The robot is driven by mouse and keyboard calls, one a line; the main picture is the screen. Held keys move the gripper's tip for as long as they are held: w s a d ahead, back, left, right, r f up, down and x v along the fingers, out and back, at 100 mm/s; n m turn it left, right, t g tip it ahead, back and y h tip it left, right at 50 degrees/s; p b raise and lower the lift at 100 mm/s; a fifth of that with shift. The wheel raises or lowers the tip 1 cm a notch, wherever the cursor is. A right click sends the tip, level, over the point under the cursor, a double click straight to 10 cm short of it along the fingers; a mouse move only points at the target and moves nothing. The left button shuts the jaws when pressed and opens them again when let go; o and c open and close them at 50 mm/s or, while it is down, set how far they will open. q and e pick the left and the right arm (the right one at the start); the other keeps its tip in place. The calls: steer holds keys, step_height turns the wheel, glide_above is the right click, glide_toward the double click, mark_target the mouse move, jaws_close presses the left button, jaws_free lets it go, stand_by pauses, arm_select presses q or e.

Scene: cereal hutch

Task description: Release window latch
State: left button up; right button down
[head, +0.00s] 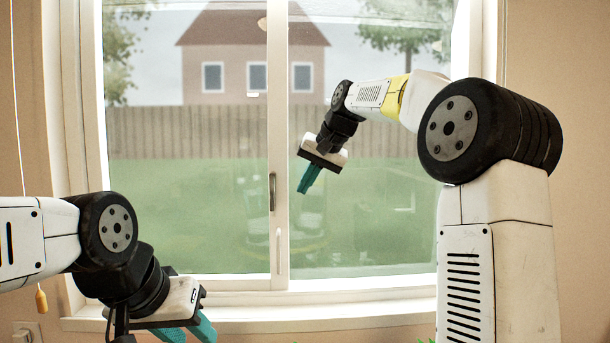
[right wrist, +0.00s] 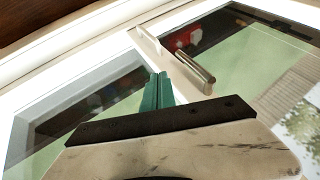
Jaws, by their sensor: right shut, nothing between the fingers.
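The window (head: 190,280) has two glass panes with white frames meeting at a middle upright. A slim grey metal handle (head: 272,190) sits on that upright; it also shows in the right wrist view (right wrist: 196,70). A white handle (head: 279,252) is lower on the upright and shows in the right wrist view (right wrist: 146,40). I cannot tell which is the latch. My right gripper (head: 303,190) is shut and empty, with teal fingers pointing down, right of the grey handle and apart from it. My left gripper (head: 188,334) is low at the left, its teal fingers apart, partly cut off.
A white sill (head: 240,324) runs below the window. A cord with a wooden toggle (head: 41,299) hangs at the left wall. A fence, lawn and house show outside.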

mark_target(273, 191)
steer(key=w+a+f, duration=0.2)
steer(key=a+f, duration=0.1)
steer(key=a, duration=0.2)
steer(key=shift+w+a, duration=0.25)
steer(key=shift+w, duration=0.05)
steer(key=shift+f, duration=0.15)
